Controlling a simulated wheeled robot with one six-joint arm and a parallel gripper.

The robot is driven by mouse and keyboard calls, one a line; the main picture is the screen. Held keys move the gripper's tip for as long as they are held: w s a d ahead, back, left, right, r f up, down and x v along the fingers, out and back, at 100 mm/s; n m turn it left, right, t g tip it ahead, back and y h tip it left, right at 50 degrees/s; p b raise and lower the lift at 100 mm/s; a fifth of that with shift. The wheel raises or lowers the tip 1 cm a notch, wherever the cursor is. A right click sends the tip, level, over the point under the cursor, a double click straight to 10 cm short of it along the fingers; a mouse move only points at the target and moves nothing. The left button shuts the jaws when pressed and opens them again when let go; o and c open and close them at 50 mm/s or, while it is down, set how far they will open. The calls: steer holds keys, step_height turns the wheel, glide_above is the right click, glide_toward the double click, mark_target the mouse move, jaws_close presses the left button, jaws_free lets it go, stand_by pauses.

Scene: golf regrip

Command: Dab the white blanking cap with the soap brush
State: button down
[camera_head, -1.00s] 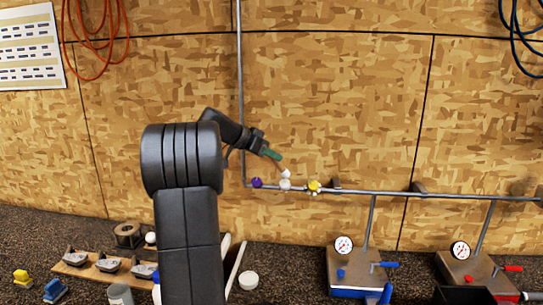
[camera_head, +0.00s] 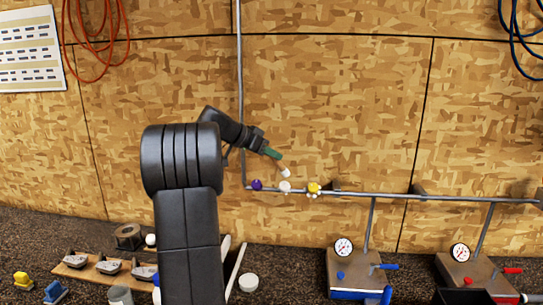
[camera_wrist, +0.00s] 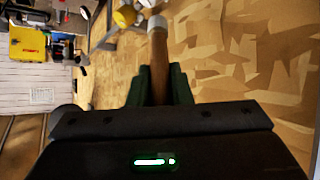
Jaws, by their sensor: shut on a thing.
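My gripper (camera_head: 272,153) has green fingers and is shut on the soap brush, in front of the board wall. The brush's pale tip (camera_head: 286,172) points down and right, just above the white blanking cap (camera_head: 286,187) on the pipe. A narrow gap seems to show between them in the head view; depth is hard to judge. In the wrist view the brush's wooden handle (camera_wrist: 160,62) runs up between the fingers to a grey-white ferrule (camera_wrist: 157,23). The bristles and the white cap are not clear there.
A purple fitting (camera_head: 257,185) sits left of the white cap and a yellow one (camera_head: 314,188) right of it on the grey pipe (camera_head: 380,193). Two gauge stands, one with a white dial (camera_head: 343,247), are lower right. A white tub (camera_head: 249,281) lies below my arm.

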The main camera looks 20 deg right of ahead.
steer(key=shift+r+p, duration=1.5)
steer(key=shift+r, duration=1.45)
